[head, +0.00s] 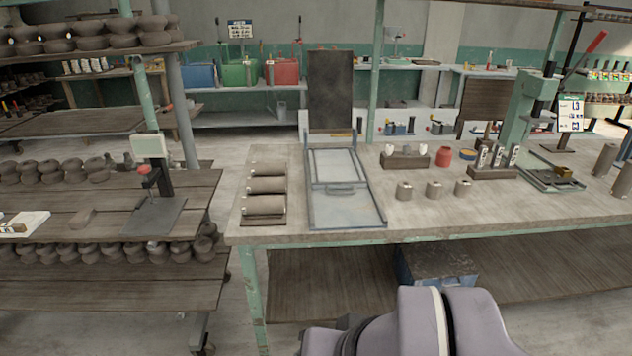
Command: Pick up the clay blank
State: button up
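Two sets of clay-like pieces on the workbench (420,213) could be the clay blank; I cannot tell which is meant. Three grey-brown cylindrical rolls (266,186) lie on their sides, one behind another, on a dark board at the bench's left end. Only a grey, rounded part of my arm shows at the bottom, in front of the bench. My gripper is not in view.
A grey metal tray-like frame (376,222) with a raised dark panel (331,90) stands between the two sets. A wooden holder (405,160), a red jar (444,156) and a green lever press (518,115) are farther back and right. The bench's front right is clear.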

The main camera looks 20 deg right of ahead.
aim_at(276, 169)
jog(key=i+j+z, duration=0.45)
jog(key=i+j, duration=0.3)
jog(key=i, duration=0.2)
jog(key=i+j+z, duration=0.45)
jog(key=i+j, duration=0.4)
jog(key=j, duration=0.25)
